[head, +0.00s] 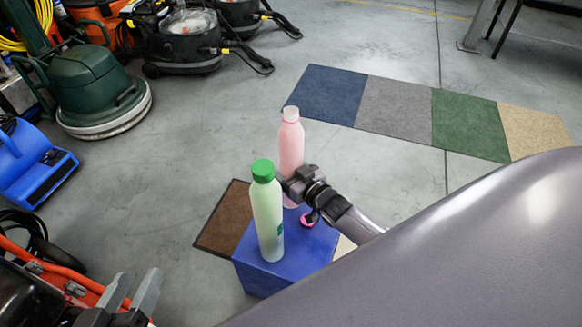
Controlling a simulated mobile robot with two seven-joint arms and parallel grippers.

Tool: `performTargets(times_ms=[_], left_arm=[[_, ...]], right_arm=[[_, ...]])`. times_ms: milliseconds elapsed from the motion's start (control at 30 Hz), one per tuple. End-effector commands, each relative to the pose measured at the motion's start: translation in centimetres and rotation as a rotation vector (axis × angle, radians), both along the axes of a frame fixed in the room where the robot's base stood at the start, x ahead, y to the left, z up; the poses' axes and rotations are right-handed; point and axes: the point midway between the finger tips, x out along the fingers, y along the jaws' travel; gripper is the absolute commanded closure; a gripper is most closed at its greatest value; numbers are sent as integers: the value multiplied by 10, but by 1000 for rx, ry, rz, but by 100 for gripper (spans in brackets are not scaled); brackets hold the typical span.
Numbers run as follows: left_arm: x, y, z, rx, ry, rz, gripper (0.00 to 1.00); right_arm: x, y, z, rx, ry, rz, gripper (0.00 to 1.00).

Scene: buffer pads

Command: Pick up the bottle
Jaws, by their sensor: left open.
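A pale green bottle (267,215) with a green cap stands upright on a blue box (262,277). A pink bottle (291,145) with a pale top stands behind it, its lower part partly hidden by the green bottle and my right gripper. My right gripper (292,184) reaches in from the right, beside the pink bottle and close to the green one. Its fingers are largely hidden, so I cannot tell whether it touches or holds either bottle. My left gripper (131,291) is at the lower left, open and empty, well apart from the bottles.
A small pink round object (308,220) lies on the box. A brown mat (220,222) lies beside it. Blue, grey, green and beige mats (400,108) lie behind. A green floor machine (95,90), vacuums (187,45) and a blue blower (40,170) stand left. The floor between is clear.

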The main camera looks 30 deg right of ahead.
Motion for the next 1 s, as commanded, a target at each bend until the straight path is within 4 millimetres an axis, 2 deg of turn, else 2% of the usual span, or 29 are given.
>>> performTargets(times_ms=[33,100,667,1000], left_arm=[[0,0,0,0,0,0,49],[0,0,0,0,0,0,49],[-1,-1,2,-9,10,-5,49],[-1,-8,3,-45,67,-20,49]], right_arm=[[0,0,0,0,0,0,47],[0,0,0,0,0,0,70],[1,0,9,1,-9,1,70],[1,0,32,1,-11,1,70]])
